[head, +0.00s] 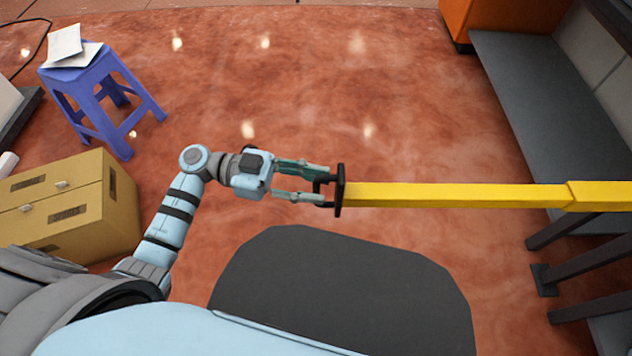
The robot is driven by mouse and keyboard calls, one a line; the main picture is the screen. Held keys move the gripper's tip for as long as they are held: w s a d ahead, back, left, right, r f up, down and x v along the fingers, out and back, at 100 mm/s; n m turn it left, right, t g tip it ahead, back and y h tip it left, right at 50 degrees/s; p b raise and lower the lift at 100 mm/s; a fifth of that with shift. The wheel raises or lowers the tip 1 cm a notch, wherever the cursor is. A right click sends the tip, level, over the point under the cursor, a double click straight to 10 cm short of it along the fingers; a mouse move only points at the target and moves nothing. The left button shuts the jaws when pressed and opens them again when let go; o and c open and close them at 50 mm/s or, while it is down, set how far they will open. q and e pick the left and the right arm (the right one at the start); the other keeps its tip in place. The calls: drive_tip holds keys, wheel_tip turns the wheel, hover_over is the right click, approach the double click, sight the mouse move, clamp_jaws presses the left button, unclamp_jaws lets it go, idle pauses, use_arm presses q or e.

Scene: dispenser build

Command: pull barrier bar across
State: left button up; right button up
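The yellow barrier bar (455,195) lies level across the right half of the head view, running out of the right edge. A thicker yellow section (600,196) shows at its right end. Its left end carries a black end plate with a handle (340,190). My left gripper (322,186) is at this handle, one finger above and one below it in the picture. The fingers look apart, with the handle between them; whether they press on it is too small to tell. My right gripper is not in view.
A blue stool (95,85) with papers on top stands at the upper left. A cardboard box (75,208) is at the left. A grey bench (540,100) and dark rails (580,258) line the right side. The red floor (300,90) in the middle is clear.

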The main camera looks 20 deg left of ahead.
use_arm(q)
drive_tip(key=shift+d, duration=0.5)
clamp_jaws()
